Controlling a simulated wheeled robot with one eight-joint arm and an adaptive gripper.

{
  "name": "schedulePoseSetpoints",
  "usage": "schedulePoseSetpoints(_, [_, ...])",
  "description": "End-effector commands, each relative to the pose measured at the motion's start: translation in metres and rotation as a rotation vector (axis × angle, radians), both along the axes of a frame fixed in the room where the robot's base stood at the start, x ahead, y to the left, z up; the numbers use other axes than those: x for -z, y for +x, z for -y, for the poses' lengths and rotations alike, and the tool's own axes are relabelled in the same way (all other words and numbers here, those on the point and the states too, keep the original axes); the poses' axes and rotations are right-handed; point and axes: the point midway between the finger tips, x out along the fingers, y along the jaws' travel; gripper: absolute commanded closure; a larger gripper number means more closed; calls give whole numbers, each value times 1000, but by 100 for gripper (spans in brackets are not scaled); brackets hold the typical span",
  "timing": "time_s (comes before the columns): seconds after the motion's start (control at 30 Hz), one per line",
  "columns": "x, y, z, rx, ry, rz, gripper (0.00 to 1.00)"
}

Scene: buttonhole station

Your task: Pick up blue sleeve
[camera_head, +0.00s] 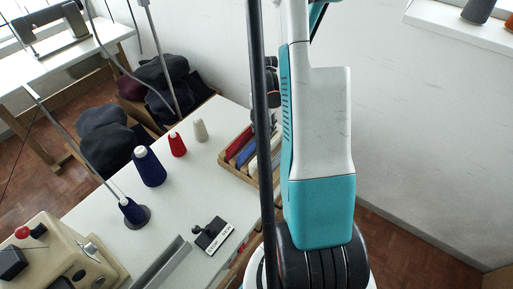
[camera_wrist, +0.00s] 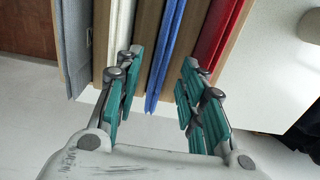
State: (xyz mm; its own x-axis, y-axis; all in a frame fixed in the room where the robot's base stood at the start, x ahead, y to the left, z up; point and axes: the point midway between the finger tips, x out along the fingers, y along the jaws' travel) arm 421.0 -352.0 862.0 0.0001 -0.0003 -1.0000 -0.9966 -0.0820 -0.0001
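The blue sleeve (camera_wrist: 166,52) is a flat blue piece standing on edge in a slot of a wooden rack (camera_wrist: 147,35). It also shows in the head view (camera_head: 245,153), partly cut off by a dark pole and my arm. My gripper (camera_wrist: 159,62) is open in the wrist view, with one teal-padded finger on each side of the blue sleeve in the picture. I see no finger touching it, and how deep the fingers reach is unclear. The head view does not clearly show my fingers.
A red piece (camera_wrist: 214,35), a white piece (camera_wrist: 121,28) and a grey piece (camera_wrist: 73,45) stand in neighbouring slots.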

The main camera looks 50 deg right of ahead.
Motion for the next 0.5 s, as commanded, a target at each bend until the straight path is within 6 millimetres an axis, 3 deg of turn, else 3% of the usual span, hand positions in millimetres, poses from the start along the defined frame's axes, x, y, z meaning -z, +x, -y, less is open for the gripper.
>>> schedulePoseSetpoints(0.2, [34, 0, 3, 0, 0, 0, 63])
schedulePoseSetpoints(0.47, [37, 0, 2, 0, 0, 0, 63])
schedulePoseSetpoints(0.5, [37, 0, 2, 0, 0, 0, 70])
